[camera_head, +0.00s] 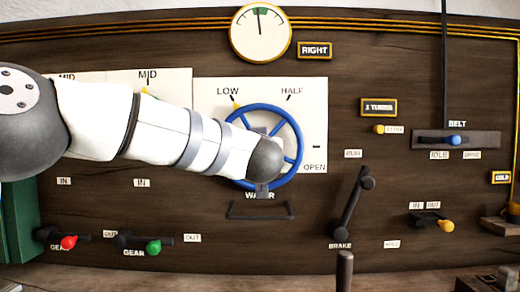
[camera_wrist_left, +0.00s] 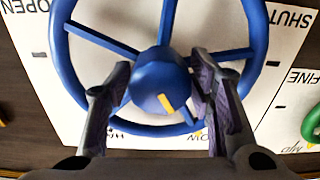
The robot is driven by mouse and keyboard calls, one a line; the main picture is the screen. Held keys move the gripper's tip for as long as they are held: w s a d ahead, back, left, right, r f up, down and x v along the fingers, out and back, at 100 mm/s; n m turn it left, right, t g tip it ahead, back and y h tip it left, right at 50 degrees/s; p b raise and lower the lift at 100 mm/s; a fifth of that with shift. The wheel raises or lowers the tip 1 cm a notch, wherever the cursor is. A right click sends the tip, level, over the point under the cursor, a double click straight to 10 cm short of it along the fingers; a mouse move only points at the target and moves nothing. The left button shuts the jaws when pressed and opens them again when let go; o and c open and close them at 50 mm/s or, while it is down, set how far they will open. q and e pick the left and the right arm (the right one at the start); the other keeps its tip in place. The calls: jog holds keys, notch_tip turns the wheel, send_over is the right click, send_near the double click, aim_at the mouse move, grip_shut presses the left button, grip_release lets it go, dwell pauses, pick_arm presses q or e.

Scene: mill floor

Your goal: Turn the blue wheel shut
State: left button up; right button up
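The blue wheel (camera_head: 297,137) is mounted on a white panel (camera_head: 315,110) marked LOW, HALF and OPEN. A yellow mark (camera_head: 237,105) near its upper left rim sits by LOW. My left arm covers the wheel's left and lower middle, and my left gripper is hidden behind the arm in the head view. In the left wrist view the wheel (camera_wrist_left: 262,30) appears upside down, with SHUT at right and OPEN at left. My left gripper (camera_wrist_left: 160,68) has its fingers apart, one on each side of the hub (camera_wrist_left: 152,82). I cannot tell whether they touch it. My right gripper is out of view.
A round gauge (camera_head: 260,32) hangs above, its needle near the green band. A black bracket (camera_head: 261,210) sits below the wheel. The brake lever (camera_head: 350,205) and belt slider (camera_head: 455,140) are to the right. Red (camera_head: 68,242) and green (camera_head: 153,247) knobs are lower left.

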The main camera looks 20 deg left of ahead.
pick_arm(q)
jog(key=c, duration=0.6)
jog(key=shift+s+r+n+p, duration=0.1)
jog(key=shift+r+n+p, duration=0.2)
jog(key=shift+n+p, duration=0.35)
jog(key=shift+s+r+n+p, duration=0.1)
jog(key=shift+r+n+p, duration=0.15)
jog(key=shift+n+p, duration=0.4)
jog(key=shift+f+n, duration=0.15)
jog(key=shift+n, duration=0.25)
jog(key=n, duration=0.2)
jog(key=shift+w+f+n, duration=0.2)
jog(key=shift+f+n, duration=0.15)
jog(key=shift+n, duration=0.05)
jog(key=n, duration=0.5)
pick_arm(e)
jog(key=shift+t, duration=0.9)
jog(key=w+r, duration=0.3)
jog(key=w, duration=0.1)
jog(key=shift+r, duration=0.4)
pick_arm(q)
jog(key=shift+n, duration=0.5)
jog(key=o, duration=1.1)
jog(key=shift+f, duration=0.1)
jog(key=shift+o, duration=0.2)
